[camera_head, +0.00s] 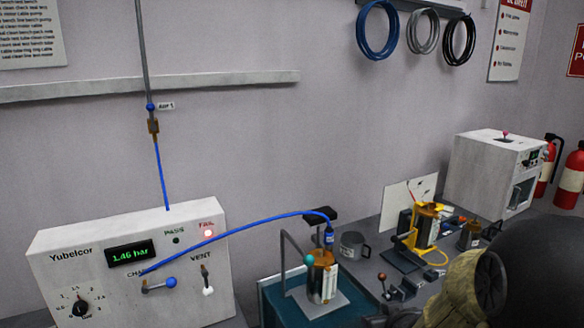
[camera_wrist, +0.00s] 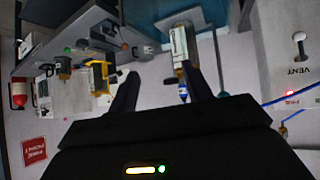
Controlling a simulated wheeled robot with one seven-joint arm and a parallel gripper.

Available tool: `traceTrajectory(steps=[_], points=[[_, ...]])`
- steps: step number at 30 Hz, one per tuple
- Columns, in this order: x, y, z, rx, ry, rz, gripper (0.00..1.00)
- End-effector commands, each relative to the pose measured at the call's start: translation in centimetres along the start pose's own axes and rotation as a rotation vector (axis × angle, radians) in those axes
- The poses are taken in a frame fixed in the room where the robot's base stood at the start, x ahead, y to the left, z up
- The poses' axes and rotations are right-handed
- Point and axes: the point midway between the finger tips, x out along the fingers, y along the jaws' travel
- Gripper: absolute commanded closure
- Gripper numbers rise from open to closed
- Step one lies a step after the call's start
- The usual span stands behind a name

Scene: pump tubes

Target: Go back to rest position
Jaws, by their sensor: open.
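My gripper (camera_wrist: 160,72) shows in the wrist view as two dark fingers spread apart, with nothing held between them. A copper-coloured pump (camera_head: 322,278) with a blue top fitting stands on a plate in the teal-sided fixture. It also shows beyond the fingers in the wrist view (camera_wrist: 180,45), apart from them as far as I can tell. A blue tube (camera_head: 245,223) arcs from the pump's top to the Yubelcor tester (camera_head: 130,222). The tester reads 1.46 bar with its red FAIL light lit. I cannot make out my gripper's fingers in the head view.
A yellow stand (camera_head: 410,240) holding another pump, a grey mug (camera_head: 353,245) and a white box machine (camera_head: 490,170) stand to the right. Coiled tubes (camera_head: 377,30) hang on the wall. Fire extinguishers (camera_head: 570,180) stand far right. A dark rounded shape covers the lower right.

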Motion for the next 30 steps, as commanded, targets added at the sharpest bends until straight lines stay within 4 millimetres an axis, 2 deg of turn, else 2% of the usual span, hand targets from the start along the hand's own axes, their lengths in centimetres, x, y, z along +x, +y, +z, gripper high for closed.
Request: traceTrajectory(steps=[5, 12, 15, 19, 30], points=[[-3.0, -1.2, 2.5, 0.044, -0.227, 0.064, 0.50], [-8.0, -4.7, 6.5, 0.122, -0.531, 0.050, 0.50], [-9.5, -5.9, 7.6, 0.143, -0.612, 0.029, 0.50], [-10.2, -6.5, 8.2, 0.154, -0.650, 0.017, 0.50], [-10.1, -6.4, 8.2, 0.155, -0.648, 0.019, 0.50]])
